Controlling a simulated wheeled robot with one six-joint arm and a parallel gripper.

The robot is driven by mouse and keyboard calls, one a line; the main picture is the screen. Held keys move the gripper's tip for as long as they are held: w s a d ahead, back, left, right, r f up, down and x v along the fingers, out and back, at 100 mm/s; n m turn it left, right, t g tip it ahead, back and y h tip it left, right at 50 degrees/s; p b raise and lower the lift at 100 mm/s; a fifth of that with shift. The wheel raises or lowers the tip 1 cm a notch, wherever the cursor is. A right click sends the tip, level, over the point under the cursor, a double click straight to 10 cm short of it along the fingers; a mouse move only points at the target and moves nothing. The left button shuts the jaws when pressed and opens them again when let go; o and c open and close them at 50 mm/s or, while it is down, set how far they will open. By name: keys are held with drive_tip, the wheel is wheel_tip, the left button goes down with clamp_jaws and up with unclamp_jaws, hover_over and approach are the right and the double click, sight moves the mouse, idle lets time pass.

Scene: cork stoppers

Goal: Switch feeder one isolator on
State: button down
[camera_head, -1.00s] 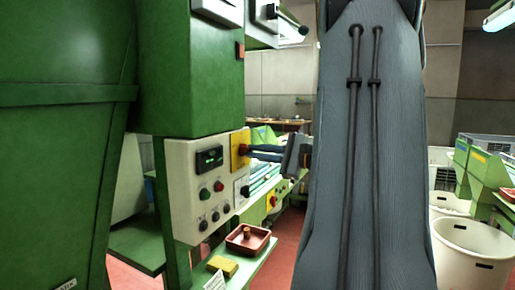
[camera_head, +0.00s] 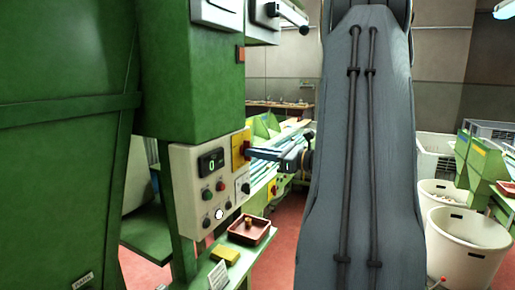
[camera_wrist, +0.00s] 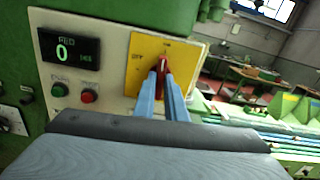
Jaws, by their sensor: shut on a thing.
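The isolator is a yellow plate (camera_wrist: 143,50) with a red handle (camera_wrist: 163,62) on a pale control panel (camera_wrist: 112,38). In the wrist view the handle stands roughly upright, towards a small label at the plate's top; a label like "OFF" is at the left. My gripper (camera_wrist: 163,80) has its two blue-grey fingers shut on the handle. In the head view the yellow plate (camera_head: 236,150) is partly covered by my gripper (camera_head: 248,153), which reaches in from the right. The display (camera_head: 211,162) beside it is lit and shows 0. A lamp (camera_head: 219,213) low on the panel glows white.
Green and red buttons (camera_wrist: 73,94) sit left of the plate. A red tray (camera_head: 250,232) and a yellow block (camera_head: 225,256) lie on a green shelf below the panel. Green machine housing (camera_head: 190,70) stands above. White bins (camera_head: 468,245) stand at the right; red floor lies between.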

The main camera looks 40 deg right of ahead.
drive_tip(key=shift+m+p, duration=0.3)
drive_tip(key=shift+m, duration=0.2)
drive_tip(key=c, duration=1.8)
unclamp_jaws()
drive_tip(key=b+v, duration=0.3)
drive_tip(key=v, duration=0.4)
drive_tip(key=shift+s, duration=0.4)
drive_tip(key=shift+s+d, duration=0.1)
drive_tip(key=shift+d, duration=0.1)
